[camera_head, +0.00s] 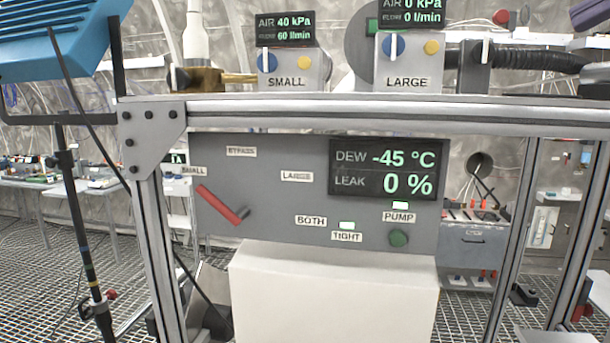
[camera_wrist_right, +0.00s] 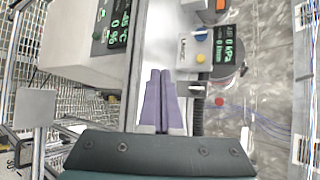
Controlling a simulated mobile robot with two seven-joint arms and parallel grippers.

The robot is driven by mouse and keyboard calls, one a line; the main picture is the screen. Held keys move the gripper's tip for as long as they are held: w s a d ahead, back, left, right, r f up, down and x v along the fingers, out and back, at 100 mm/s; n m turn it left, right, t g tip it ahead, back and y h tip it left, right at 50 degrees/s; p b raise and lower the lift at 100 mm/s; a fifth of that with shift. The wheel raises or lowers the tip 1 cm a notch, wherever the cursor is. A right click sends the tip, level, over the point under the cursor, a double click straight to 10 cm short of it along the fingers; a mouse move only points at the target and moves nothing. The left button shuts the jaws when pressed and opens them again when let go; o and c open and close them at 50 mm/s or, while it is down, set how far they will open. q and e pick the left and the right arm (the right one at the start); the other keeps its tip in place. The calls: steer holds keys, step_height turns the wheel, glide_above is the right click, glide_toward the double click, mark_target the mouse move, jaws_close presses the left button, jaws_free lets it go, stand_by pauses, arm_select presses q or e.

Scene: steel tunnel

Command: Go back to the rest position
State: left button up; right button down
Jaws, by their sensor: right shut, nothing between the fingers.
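My right gripper (camera_head: 589,14) shows only in part, as a purple piece at the top right corner of the head view. In the right wrist view its two purple fingers (camera_wrist_right: 160,73) lie side by side, shut and empty. They appear near the frame rail, beside the LARGE unit (camera_wrist_right: 196,55), with no clear contact visible. My left gripper is in neither view.
A metal frame (camera_head: 350,109) carries the SMALL unit (camera_head: 293,72) and LARGE unit (camera_head: 408,72). Below, a grey panel (camera_head: 270,205) has a red lever (camera_head: 218,204) and a display reading -45 °C and 0 %. A blue slatted object (camera_head: 60,35) hangs at upper left.

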steer(key=s+a+r+m+t+y+p, duration=0.1)
steer(key=a+r+m+t+y+p, duration=0.25)
steer(key=a+m+y, duration=0.85)
steer(key=s+d+f+m+h+p, duration=0.1)
steer(key=s+d+f+m+h, duration=0.15)
steer(key=f+m+h, duration=0.65)
steer(key=s+d+f+m+h, duration=0.1)
steer(key=d+f+m+h, duration=0.3)
steer(key=m, duration=1)
steer(key=s+d+f+m+h+p, duration=0.1)
steer(key=f+m+h, duration=0.65)
steer(key=m, duration=0.35)
arm_select(q)
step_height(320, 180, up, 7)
steer(key=p, duration=0.1)
arm_select(e)
steer(key=s+a+f+m+g+y, duration=0.1)
steer(key=s+a+f+m+g, duration=0.2)
steer(key=s, duration=0.7)
steer(key=s+a+f+m+g+y, duration=0.1)
steer(key=s+a+f+m+g, duration=0.2)
steer(key=s+f+g, duration=0.5)
step_height(320, 180, down, 3)
steer(key=shift+s+a+r+m+y, duration=0.15)
steer(key=shift+s+a+m+y, duration=0.2)
steer(key=shift+s+m, duration=0.6)
